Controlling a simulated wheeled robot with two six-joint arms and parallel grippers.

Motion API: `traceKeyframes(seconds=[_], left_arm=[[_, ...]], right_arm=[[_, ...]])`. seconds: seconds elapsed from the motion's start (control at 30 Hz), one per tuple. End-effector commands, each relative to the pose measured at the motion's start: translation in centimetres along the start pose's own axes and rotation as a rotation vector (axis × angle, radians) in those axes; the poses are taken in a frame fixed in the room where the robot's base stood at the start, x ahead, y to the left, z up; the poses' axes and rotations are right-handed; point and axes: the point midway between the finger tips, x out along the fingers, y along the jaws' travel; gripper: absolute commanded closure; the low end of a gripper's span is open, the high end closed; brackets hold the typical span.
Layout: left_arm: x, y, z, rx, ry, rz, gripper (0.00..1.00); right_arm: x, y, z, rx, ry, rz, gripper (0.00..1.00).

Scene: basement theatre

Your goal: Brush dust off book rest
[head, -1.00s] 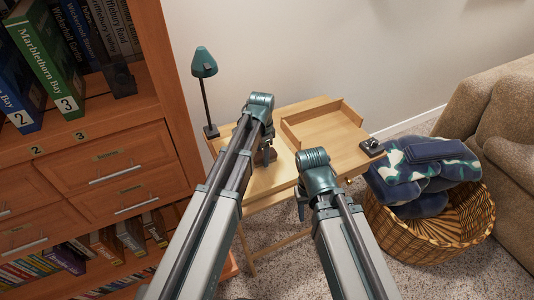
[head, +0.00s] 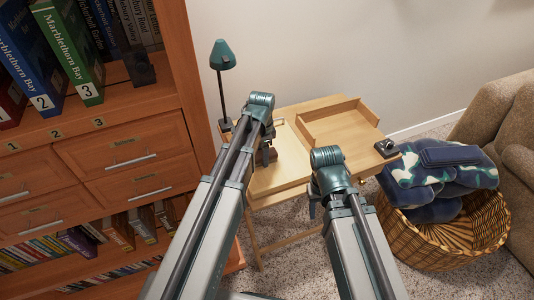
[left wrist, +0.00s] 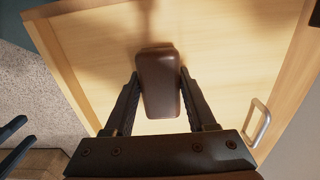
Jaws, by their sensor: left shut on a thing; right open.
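A pale wooden panel with a raised rim, which looks like the book rest (head: 287,174), lies on the left part of a small wooden desk. It fills much of the left wrist view (left wrist: 215,60). My left gripper (head: 267,158) is over this panel. It is shut on a brown rounded block, likely the brush (left wrist: 160,85), held between both fingers. The block's far end is close to the panel; whether it touches I cannot tell. Bristles and dust are not discernible. My right gripper (head: 316,205) is open and empty at the desk's front edge, partly hidden by its own wrist.
An open wooden tray (head: 345,125) sits on the desk's back right, with a small dark object (head: 386,148) near the corner. A green lamp (head: 222,56) stands at the left. A bookcase (head: 128,170) is left; a wicker basket (head: 440,245) with blankets is right.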

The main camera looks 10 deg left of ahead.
Motion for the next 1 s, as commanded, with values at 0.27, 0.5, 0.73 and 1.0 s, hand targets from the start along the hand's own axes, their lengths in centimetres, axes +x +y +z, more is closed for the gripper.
traceKeyframes(seconds=[0.27, 0.5, 0.73, 1.0], left_arm=[[0.0, 0.0, 0.9, -0.002, -0.003, -0.001, 0.95], [-0.1, 0.1, 2.9, -0.003, -0.003, 0.0, 0.95], [-0.1, 0.1, 3.5, 0.0, -0.002, 0.0, 0.95], [0.0, -1.1, 3.4, -0.001, -0.001, -0.001, 0.95]], right_arm=[[0.0, 0.0, 0.0, 0.0, 0.0, 0.0, 0.5], [-0.1, 0.0, 0.0, 0.0, 0.0, 0.0, 0.5], [-0.1, 0.0, 0.0, 0.0, 0.0, 0.0, 0.5], [0.1, 0.0, 0.0, 0.0, 0.0, 0.0, 0.5]])
